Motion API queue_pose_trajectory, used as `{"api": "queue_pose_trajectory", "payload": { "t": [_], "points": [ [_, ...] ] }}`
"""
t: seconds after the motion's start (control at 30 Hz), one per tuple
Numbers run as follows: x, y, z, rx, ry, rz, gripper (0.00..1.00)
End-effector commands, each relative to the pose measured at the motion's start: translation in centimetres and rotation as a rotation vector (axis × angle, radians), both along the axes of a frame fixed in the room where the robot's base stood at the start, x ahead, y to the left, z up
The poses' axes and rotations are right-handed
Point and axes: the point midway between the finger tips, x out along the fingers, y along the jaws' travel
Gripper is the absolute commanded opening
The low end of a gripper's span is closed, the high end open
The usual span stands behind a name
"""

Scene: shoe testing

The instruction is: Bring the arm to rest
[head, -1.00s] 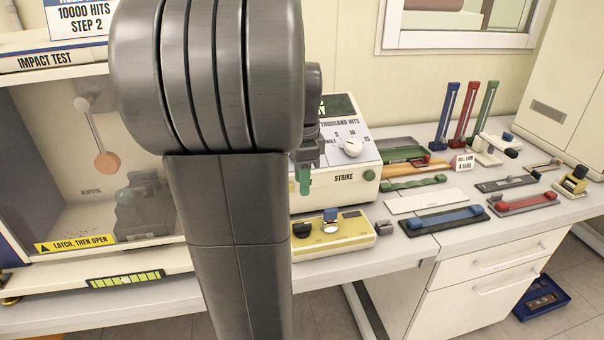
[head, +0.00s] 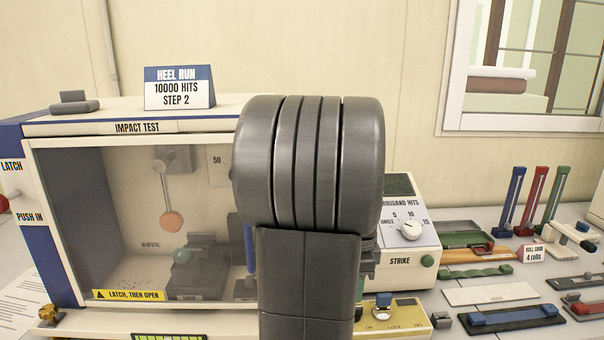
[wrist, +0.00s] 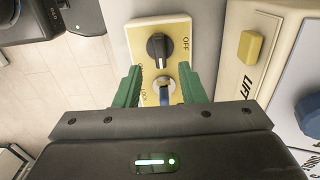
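My arm stands upright in the middle of the head view and hides most of my gripper. In the wrist view my gripper (wrist: 161,84) has its two green fingers spread apart, with nothing held between them. Beyond the fingers is a yellow switch panel (wrist: 143,35) with a black knob (wrist: 160,49) and a key lock with a blue-headed key (wrist: 164,92). I cannot tell how far the fingertips are from the panel. In the head view the yellow panel (head: 408,322) shows partly to the right of my arm.
The impact test cabinet (head: 128,128) stands left, behind my arm, its clear front appearing shut. A control box with a dial (head: 410,230) stands right of my arm. Several strips, holders and tools crowd the bench at right, including a green strip (head: 475,272).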

Motion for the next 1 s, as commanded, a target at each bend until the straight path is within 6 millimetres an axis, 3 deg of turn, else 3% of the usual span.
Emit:
{"api": "queue_pose_trajectory", "payload": {
  "t": [0.2,0.4,0.83,1.0],
  "points": [
    [-0.1,0.0,-4.0,0.001,0.004,0.0,0.36],
    [-0.1,0.0,-6.0,0.0,0.002,0.0,0.36],
    [0.0,0.0,-6.2,0.0,-0.001,0.01,0.36],
    [0.0,0.0,-5.3,-0.001,-0.003,0.0,0.36]
  ]
}}
